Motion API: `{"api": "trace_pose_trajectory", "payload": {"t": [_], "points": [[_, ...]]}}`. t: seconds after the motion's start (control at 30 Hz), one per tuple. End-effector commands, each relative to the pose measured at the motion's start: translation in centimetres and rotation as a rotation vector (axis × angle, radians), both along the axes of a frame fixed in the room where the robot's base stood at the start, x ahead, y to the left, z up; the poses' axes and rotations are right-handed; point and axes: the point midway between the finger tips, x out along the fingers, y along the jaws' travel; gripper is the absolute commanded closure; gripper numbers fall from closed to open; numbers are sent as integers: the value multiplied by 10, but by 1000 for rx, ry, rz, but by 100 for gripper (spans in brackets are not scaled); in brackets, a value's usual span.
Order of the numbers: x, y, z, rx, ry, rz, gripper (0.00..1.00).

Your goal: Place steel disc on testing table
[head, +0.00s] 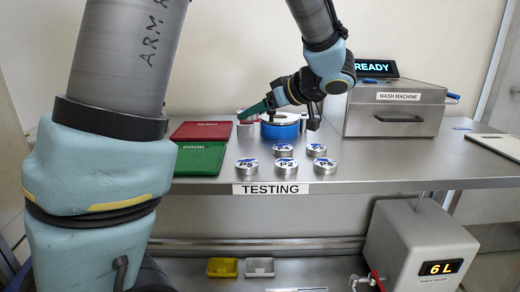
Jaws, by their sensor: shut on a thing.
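My gripper (252,111) reaches in from the upper right over the back of the testing table (400,177). Its green fingers point down and left and are shut on a small steel disc (246,122), which is partly hidden and hard to make out. Several steel discs with blue and white tops stand on the table near its front edge, among them one marked P5 (246,166) and one marked P2 (287,166). The TESTING label (271,189) is on the front edge.
A blue round container (280,131) with a pale top stands just under my gripper. A red tray (203,130) and a green tray (200,160) lie to the left. The wash machine (395,110) stands at the right, under a READY display (376,67). Tabletop right of the discs is clear.

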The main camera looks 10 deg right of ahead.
Motion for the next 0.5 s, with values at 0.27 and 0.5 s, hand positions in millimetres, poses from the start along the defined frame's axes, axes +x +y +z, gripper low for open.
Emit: {"api": "trace_pose_trajectory", "payload": {"t": [0.27, 0.5], "points": [[-2, -1, -44, 6, 2, -6, 100], [-1, -1, -64, 3, 0, -5, 100]]}}
